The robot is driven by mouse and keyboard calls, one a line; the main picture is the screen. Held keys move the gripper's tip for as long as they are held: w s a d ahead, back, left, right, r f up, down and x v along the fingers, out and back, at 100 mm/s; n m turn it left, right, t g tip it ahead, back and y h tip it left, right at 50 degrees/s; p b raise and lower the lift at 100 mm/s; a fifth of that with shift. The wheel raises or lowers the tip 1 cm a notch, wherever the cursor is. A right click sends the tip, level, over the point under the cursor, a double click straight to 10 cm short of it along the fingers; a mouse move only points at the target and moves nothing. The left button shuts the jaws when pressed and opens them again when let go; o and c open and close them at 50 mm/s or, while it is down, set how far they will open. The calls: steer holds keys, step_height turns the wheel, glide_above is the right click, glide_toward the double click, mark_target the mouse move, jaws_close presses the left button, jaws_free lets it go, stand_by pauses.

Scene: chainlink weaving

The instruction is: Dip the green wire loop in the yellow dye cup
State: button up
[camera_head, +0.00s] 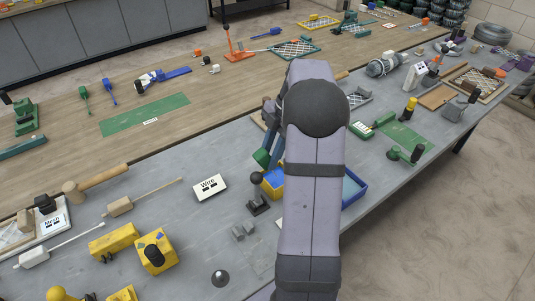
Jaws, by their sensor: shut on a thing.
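My gripper (268,135) shows only in part at the left edge of my arm, which hides most of it. A green piece (262,157) is at its lower end, and the gripper appears shut on it. I cannot make out a wire loop shape. Just below the green piece is a small yellow container (273,187) with blue at its top, partly behind my arm. It may be the yellow dye cup. I cannot tell whether the green piece touches it or is above it.
A white "Wire" sign (210,187) stands to the left. A black clamp-like part (258,204) and a grey block (243,231) lie nearby. A blue tray (353,188) is right of my arm. Yellow blocks (155,253) are at lower left. The grey table is clear around the sign.

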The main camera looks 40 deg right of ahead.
steer(key=shift+d+f+b, duration=0.25)
steer(key=shift+d+f, duration=0.1)
steer(key=shift+f, duration=0.35)
steer(key=shift+d+f+b, duration=0.2)
steer(key=shift+d+f, duration=0.1)
steer(key=shift+f, duration=0.35)
steer(key=shift+r, duration=0.15)
steer(key=shift+a+r+p, duration=0.4)
steer(key=shift+r+p, duration=0.1)
steer(key=shift+r, duration=0.3)
steer(key=shift+a+r+p, duration=0.4)
steer(key=shift+r+p, duration=0.05)
steer(key=shift+r, duration=0.3)
steer(key=shift+a+r+p, duration=0.4)
steer(key=shift+r+p, duration=0.1)
steer(key=shift+r, duration=0.3)
steer(key=shift+r+p, duration=2)
steer(key=shift+r, duration=0.5)
